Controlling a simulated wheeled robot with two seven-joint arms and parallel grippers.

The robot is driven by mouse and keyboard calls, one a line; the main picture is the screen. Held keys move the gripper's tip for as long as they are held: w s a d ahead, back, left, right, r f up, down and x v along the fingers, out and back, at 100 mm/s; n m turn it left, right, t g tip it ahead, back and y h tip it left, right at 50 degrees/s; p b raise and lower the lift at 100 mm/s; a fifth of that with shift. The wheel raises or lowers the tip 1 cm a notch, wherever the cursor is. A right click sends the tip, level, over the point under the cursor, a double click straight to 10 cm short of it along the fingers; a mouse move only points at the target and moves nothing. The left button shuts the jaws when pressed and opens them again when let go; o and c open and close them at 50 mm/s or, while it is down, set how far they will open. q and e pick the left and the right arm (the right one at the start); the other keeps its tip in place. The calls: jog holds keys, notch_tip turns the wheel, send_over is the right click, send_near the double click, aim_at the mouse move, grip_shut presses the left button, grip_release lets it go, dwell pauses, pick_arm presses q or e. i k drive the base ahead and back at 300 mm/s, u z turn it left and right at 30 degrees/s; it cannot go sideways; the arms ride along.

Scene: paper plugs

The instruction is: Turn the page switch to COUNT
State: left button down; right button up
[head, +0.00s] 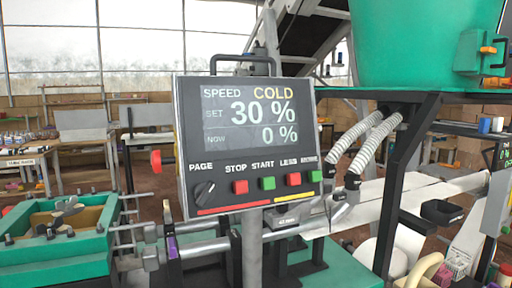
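The page switch (204,192) is a black rotary knob under the word PAGE, at the lower left of a grey control panel (187,140). Its handle looks tilted, but I cannot read any position marks around it. The panel's screen (256,120) reads SPEED, COLD, SET 30 % and NOW 0 %. The word COUNT does not show on it. To the right of the switch are a red STOP button (240,187), a green START button (268,183), a red LESS button (293,179) and a green button (314,176). Neither of my grippers is in view.
The panel stands on a grey post (252,240) with a black handle (245,60) on top. A green tray-like machine part (100,215) is at left. A large green hopper (410,45), ribbed hoses (372,140) and a black frame (412,160) are at right.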

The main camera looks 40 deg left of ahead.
aim_at(204, 193)
jog(key=k, duration=0.45)
jog(key=z, duration=1.25)
jog(key=i, duration=0.4)
jog(key=u, duration=2.95)
jog(key=k, duration=0.35)
jog(key=u, duration=0.95)
jog(key=i, duration=0.25)
jog(key=u, duration=0.05)
